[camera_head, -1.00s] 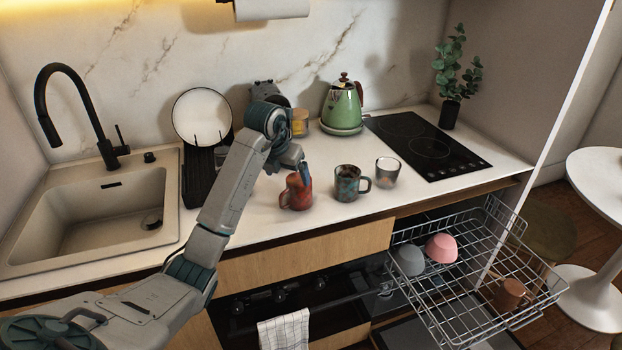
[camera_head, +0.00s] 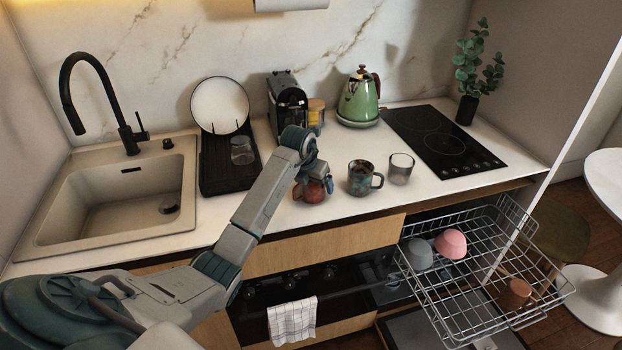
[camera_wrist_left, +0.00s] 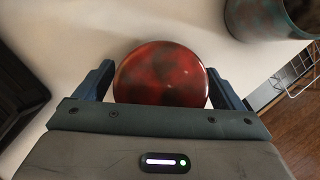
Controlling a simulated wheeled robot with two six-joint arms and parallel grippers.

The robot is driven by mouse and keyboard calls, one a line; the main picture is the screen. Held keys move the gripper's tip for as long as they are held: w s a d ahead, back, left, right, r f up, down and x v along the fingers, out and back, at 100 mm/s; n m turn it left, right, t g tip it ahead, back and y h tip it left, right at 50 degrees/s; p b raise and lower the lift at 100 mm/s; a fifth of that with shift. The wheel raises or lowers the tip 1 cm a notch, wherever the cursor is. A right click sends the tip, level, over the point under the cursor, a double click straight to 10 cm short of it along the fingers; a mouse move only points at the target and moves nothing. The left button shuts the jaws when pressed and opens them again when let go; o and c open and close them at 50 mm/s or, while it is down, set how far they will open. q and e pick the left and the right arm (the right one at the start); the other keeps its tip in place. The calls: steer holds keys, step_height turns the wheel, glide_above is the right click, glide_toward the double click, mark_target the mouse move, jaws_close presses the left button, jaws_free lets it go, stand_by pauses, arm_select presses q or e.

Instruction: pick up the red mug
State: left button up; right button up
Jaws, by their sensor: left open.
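The red mug (camera_head: 311,192) stands on the white counter near its front edge, partly hidden by my left gripper (camera_head: 316,178). In the left wrist view the mug (camera_wrist_left: 160,74) is a dark-mottled red round shape between the two blue fingers of my left gripper (camera_wrist_left: 158,84). One finger is on each side of it, and the gripper is open. I cannot tell whether the fingers touch the mug. My right gripper is not in view.
A teal-brown mug (camera_head: 362,178) and a clear glass (camera_head: 400,168) stand close to the right. A green kettle (camera_head: 358,100) and a coffee machine (camera_head: 286,98) are behind. The sink (camera_head: 115,205) is left. An open dishwasher rack (camera_head: 470,290) extends below right.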

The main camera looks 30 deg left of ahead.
arm_select(q)
steer(key=shift+w+f, duration=0.1)
steer(key=shift+f, duration=0.2)
steer(key=shift+r, duration=0.1)
steer(key=c, duration=1.3)
steer(key=shift+r+b, duration=0.45)
step_height(320, 180, up, 2)
steer(key=shift+r+b, duration=0.1)
steer(key=shift+b, duration=0.7)
steer(key=s+d+b, duration=0.1)
steer(key=s+d, duration=0.1)
steer(key=s+d+b, duration=0.1)
steer(key=s+d, duration=0.1)
steer(key=s, duration=0.1)
steer(key=s+d+r+b, duration=0.1)
steer(key=s+d, duration=0.1)
steer(key=s, duration=0.1)
steer(key=s+d+p, duration=0.2)
steer(key=s, duration=0.1)
steer(key=s+d+r+p, duration=0.1)
steer(key=s, duration=0.1)
steer(key=shift+d, duration=0.3)
